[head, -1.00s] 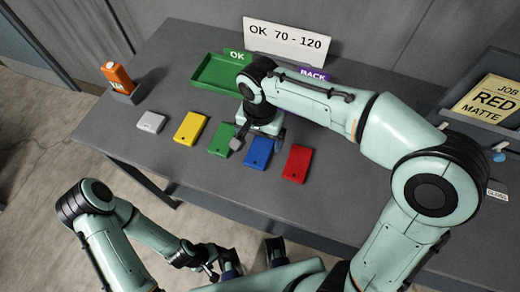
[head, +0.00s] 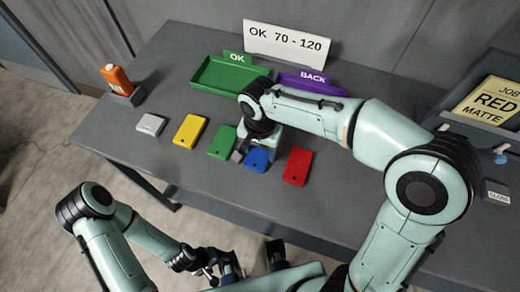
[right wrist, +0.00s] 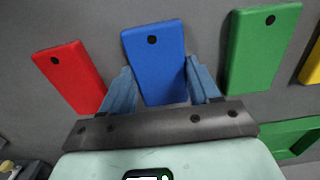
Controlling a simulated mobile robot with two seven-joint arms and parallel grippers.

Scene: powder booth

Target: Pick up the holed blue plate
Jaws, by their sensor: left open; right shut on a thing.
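The holed blue plate (head: 257,160) lies on the grey table between the green and red plates, partly covered by my right gripper (head: 243,152) in the head view. In the right wrist view the blue plate (right wrist: 155,58) shows a dark hole near one end. The fingers of my right gripper (right wrist: 160,82) are on either side of the plate, shut on it. I cannot see a gap beneath the plate. My left gripper (head: 253,262) is open and empty, in front of the table at the bottom of the head view.
Red (head: 297,167), green (head: 222,140), yellow (head: 190,130) and grey-white (head: 150,124) plates lie in the same row. Behind are a green OK tray (head: 205,80) and a purple BACK tray (head: 318,87). An orange bottle (head: 116,77) stands at left.

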